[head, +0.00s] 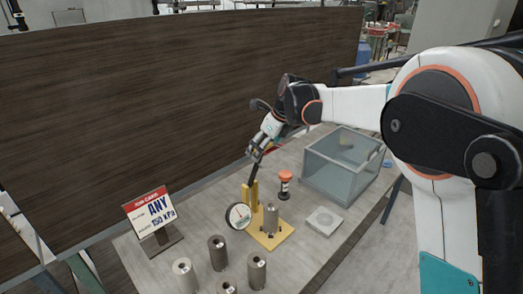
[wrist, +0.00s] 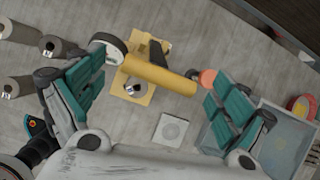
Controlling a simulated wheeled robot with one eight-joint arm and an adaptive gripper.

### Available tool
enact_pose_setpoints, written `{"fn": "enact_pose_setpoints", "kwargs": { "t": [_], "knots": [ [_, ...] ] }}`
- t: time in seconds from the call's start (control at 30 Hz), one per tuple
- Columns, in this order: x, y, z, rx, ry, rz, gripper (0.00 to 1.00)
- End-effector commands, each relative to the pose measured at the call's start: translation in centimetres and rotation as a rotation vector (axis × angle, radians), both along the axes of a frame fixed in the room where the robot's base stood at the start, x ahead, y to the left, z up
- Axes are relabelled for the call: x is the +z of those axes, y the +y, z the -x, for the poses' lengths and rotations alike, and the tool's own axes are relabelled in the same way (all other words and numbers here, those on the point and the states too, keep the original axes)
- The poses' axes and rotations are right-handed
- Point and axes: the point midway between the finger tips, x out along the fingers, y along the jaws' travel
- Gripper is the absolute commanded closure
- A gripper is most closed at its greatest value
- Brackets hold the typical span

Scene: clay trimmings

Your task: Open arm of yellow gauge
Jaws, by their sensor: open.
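The yellow gauge stands on the table with a flat yellow base plate (head: 282,231), a round white dial (head: 238,216) and a yellow upright part (head: 250,194). A grey metal cylinder (head: 271,217) stands on the plate. In the wrist view, the gauge's yellow bar (wrist: 158,74) runs across the space between my fingers, with the dial (wrist: 110,46) at its left. My gripper (head: 259,155) is open above the gauge, and its teal fingers (wrist: 157,78) are spread on both sides of the bar.
Several loose metal cylinders (head: 218,252) stand front left. A run card (head: 151,213) reading "ANY 150 kPa" stands at the left. A red-topped knob (head: 286,177), a glassy bin (head: 338,178) and a flat grey square (head: 323,221) lie to the right. A dark panel (head: 150,100) rises behind.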

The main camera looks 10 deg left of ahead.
Motion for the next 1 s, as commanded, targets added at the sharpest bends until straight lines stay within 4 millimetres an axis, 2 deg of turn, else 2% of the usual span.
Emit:
{"fn": "enact_pose_setpoints", "kwargs": {
  "t": [0.2, 0.4, 0.6, 1.0],
  "knots": [
    [4.2, -1.7, 1.3, -0.001, 0.000, 0.000, 0.07],
    [6.9, -2.8, 2.1, 0.000, 0.001, -0.001, 0.07],
    [8.1, -3.2, 2.5, 0.000, 0.001, 0.000, 0.07],
    [8.2, -3.7, 2.9, 0.017, -0.011, 0.009, 0.07]
  ]
}}
